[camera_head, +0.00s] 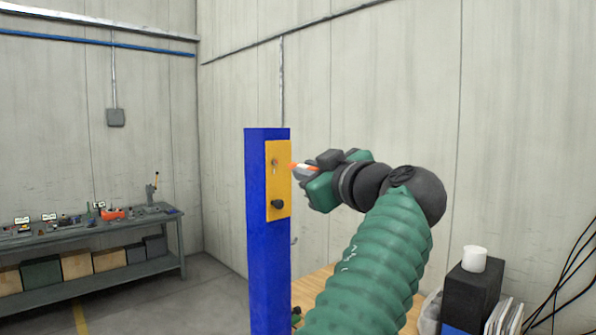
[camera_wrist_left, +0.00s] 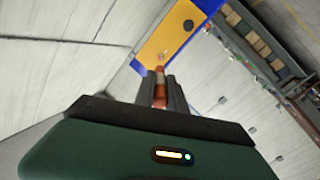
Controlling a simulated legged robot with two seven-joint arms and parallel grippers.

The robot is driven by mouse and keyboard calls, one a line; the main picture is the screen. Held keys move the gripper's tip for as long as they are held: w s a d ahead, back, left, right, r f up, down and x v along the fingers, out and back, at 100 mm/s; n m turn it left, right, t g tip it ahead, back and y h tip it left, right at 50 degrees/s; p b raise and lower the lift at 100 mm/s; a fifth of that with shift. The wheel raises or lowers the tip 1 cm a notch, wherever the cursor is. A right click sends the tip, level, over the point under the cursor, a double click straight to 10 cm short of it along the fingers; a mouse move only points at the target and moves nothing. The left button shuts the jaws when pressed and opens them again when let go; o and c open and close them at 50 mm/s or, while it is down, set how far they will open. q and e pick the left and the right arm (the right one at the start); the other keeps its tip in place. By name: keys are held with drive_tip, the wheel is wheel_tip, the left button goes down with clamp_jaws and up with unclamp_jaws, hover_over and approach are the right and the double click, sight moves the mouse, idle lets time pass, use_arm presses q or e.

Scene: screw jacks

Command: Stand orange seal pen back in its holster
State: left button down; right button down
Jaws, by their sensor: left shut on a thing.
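The orange seal pen (camera_head: 301,166), with a white band, is held in my left gripper (camera_head: 312,168). The pen points left toward the yellow plate (camera_head: 272,185) on a blue post. Its tip is close to the plate's upper part; I cannot tell if they touch. In the left wrist view the pen (camera_wrist_left: 160,92) lies between the dark fingers (camera_wrist_left: 161,94), its far end in front of the yellow plate (camera_wrist_left: 163,45). I cannot make out a holster clearly. My right gripper is not in view.
The blue post (camera_head: 259,215) stands upright beside a wooden table (camera_head: 312,288). A dark knob (camera_head: 277,204) sticks out of the plate's lower part. A grey bench (camera_head: 95,228) with several tools stands at far left. A black box (camera_head: 471,294) with a white cylinder (camera_head: 475,258) is at right.

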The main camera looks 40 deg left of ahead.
sight(293, 166)
use_arm(q)
drive_tip(key=shift+a+r, duration=0.15)
drive_tip(key=shift+a, duration=0.1)
drive_tip(key=p+x, duration=0.5)
drive_tip(key=x, duration=0.1)
drive_tip(key=shift+w+a, duration=0.2)
drive_tip(key=shift+a, duration=0.05)
drive_tip(key=shift+s+d, duration=0.1)
drive_tip(key=shift+d, duration=0.05)
